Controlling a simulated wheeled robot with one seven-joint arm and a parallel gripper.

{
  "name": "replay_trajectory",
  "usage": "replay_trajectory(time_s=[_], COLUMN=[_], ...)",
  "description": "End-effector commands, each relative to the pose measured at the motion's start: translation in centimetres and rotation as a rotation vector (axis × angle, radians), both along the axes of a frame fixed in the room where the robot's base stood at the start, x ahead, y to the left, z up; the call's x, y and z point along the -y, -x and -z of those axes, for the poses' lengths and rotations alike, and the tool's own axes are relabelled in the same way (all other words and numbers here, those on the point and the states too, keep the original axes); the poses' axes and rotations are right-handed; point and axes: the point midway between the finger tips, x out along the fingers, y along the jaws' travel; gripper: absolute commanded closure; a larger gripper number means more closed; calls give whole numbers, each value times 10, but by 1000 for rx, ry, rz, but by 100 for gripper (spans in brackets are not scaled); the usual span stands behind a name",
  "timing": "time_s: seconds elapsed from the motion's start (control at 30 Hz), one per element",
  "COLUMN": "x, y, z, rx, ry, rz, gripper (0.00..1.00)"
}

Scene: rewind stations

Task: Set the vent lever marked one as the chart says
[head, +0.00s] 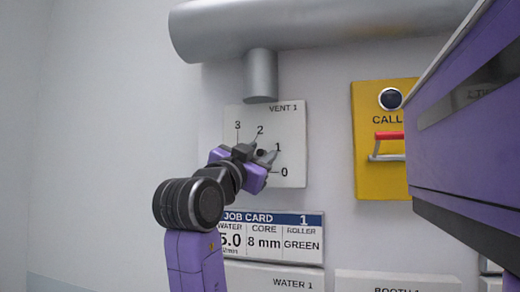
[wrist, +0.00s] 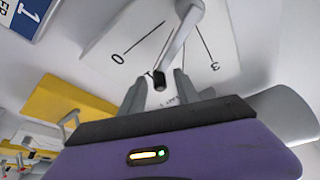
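The white VENT 1 plate (head: 293,115) on the wall has marks 0, 1, 2 and 3 spread in an arc. Its grey lever (wrist: 182,35) ends in a dark tip (wrist: 160,82), which lies close to the 1 mark in the wrist view. My gripper (head: 268,157) is in front of the plate and hides most of the lever in the head view. In the wrist view my gripper (wrist: 160,80) has its two fingers apart, one on each side of the dark tip, with gaps visible. The 2 mark is hidden there. No vent setting chart is readable.
A job card (head: 272,236) below the plate reads water 5.0, core 8 mm, roller green. A yellow CALL panel (head: 378,178) with a red handle (head: 389,135) is to the right. A grey pipe (head: 320,22) runs above. A WATER 1 label panel (head: 275,276) is lower down.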

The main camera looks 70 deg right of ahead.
Motion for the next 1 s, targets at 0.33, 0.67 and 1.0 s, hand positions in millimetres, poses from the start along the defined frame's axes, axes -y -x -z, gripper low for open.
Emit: replay_trajectory(time_s=[0.33, 0.67, 1.0], x=[1, 1, 1], y=[0, 0, 0], z=[0, 0, 0], rx=[0, -1, -2], ry=[0, 0, -1], rz=[0, 0, 2], gripper=[75, 100, 100])
